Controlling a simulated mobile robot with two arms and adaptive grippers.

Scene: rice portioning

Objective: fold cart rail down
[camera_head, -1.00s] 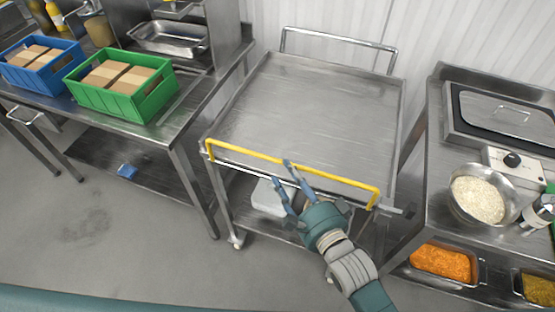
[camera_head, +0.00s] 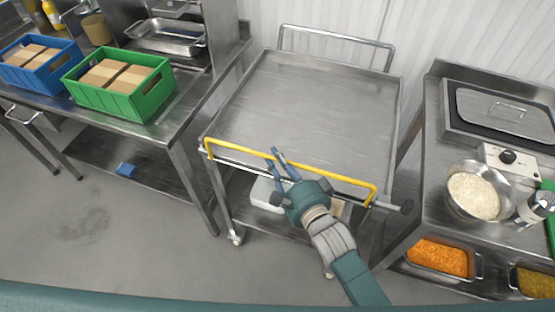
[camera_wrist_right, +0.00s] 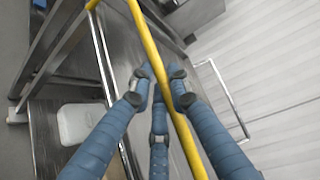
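The steel cart (camera_head: 315,105) stands in the middle of the head view. Its yellow rail (camera_head: 345,183) stands up slightly along the near edge of the top and runs left to right. My right gripper (camera_head: 272,160) is at the middle of the rail, its fingertips reaching to it. In the right wrist view the yellow rail (camera_wrist_right: 150,50) passes between the spread blue fingers of the gripper (camera_wrist_right: 160,88). They look open around it; I cannot tell whether they touch it. The fingers hide a short part of the rail in the head view. My left gripper is out of view.
The cart top is empty. A left table carries a green crate (camera_head: 118,110) and a blue crate (camera_head: 40,85) with boxes. A right counter (camera_head: 435,150) holds a rice bowl (camera_head: 476,197). A white container (camera_head: 264,194) is on the cart's lower shelf.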

